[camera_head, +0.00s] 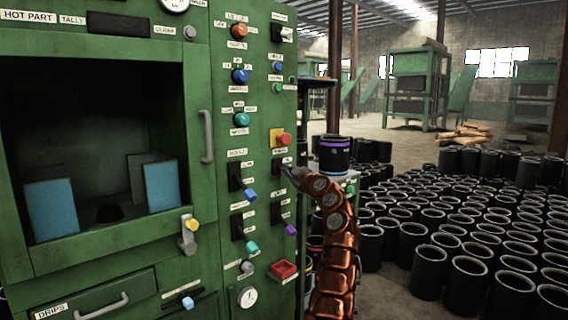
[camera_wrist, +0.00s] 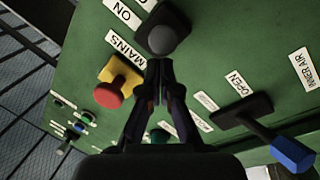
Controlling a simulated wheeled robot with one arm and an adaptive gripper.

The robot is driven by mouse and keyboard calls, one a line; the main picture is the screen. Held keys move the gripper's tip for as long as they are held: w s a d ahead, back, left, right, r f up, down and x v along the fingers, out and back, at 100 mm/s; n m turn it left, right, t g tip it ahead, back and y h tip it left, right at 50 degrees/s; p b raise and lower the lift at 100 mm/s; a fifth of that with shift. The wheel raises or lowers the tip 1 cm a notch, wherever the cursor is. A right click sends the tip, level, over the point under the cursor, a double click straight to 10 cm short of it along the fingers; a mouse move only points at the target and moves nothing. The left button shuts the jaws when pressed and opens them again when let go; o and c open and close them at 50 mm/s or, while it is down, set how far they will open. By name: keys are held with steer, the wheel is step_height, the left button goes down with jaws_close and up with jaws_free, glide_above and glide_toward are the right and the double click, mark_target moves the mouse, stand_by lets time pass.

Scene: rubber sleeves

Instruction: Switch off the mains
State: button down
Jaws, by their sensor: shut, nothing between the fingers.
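The mains switch is a black plate with a round grey knob (camera_wrist: 168,40), beside the MAINS label (camera_wrist: 125,48) in the wrist view. An ON label (camera_wrist: 122,12) sits close to it. In the head view the switch's black plate (camera_head: 276,166) lies under the red button, partly hidden by my gripper. My gripper (camera_wrist: 160,64) is shut and empty. Its fingertips are right at the edge of the grey knob; I cannot tell if they touch it. In the head view my gripper (camera_head: 289,174) is at the panel's right column.
A red button (camera_head: 283,139) on a yellow plate sits just above the switch. A blue-handled lever (camera_head: 249,195) is to the left, and a purple-handled one (camera_head: 290,229) below. Many black sleeves (camera_head: 430,215) stand on the floor at right.

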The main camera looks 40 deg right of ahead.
steer(key=s+a+b, duration=0.4)
steer(key=s, duration=0.6)
steer(key=shift+s+r+b, duration=0.35)
steer(key=shift+s+r, duration=0.05)
stand_by(0.3)
steer(key=shift+s+d, duration=0.1)
stand_by(0.6)
